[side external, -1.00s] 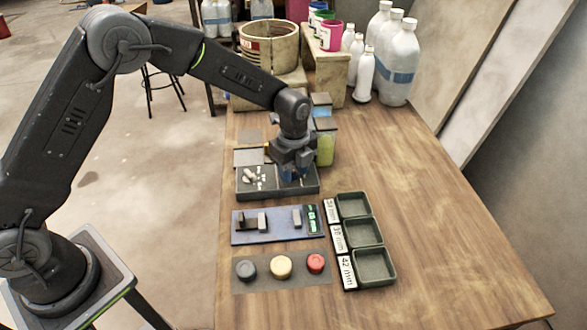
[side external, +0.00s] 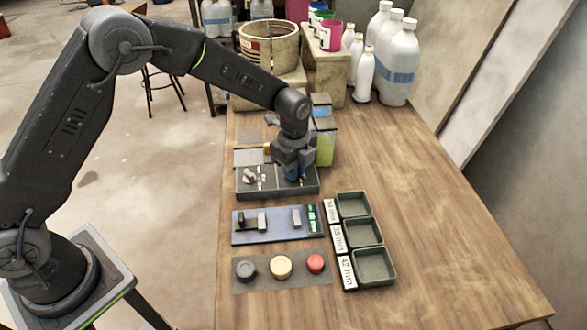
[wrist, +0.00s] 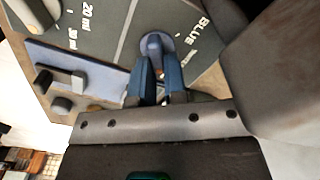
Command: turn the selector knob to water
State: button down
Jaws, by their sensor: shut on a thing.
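The selector knob (wrist: 155,44) is a blue-grey round dial with a raised grip, on a dark grey panel (wrist: 108,48) in the wrist view. My gripper (wrist: 157,66) is shut on its raised grip, one blue finger on each side. The word BLUE is printed to the right of the knob. No water label is readable. In the side view my gripper (side external: 293,176) points down on the right part of the dark panel box (side external: 262,192) and hides the knob. A pale second knob (side external: 249,176) sits on the left part, by the ml marks.
A blue slider plate (side external: 278,236) is in front of the box, then grey, cream and red buttons (side external: 281,266). Three green trays (side external: 372,264) stand at right. Lidded jars (side external: 324,146) stand close behind my gripper. The table's right side is clear.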

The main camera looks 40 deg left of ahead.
jog(key=shift+w+n, duration=0.1)
jog(key=shift+n, duration=0.7)
jog(key=c, duration=1.2)
grip_release()
jog(key=shift+o, duration=0.2)
notch_tip(320, 180, up, 14)
jog(key=shift+f, duration=0.1)
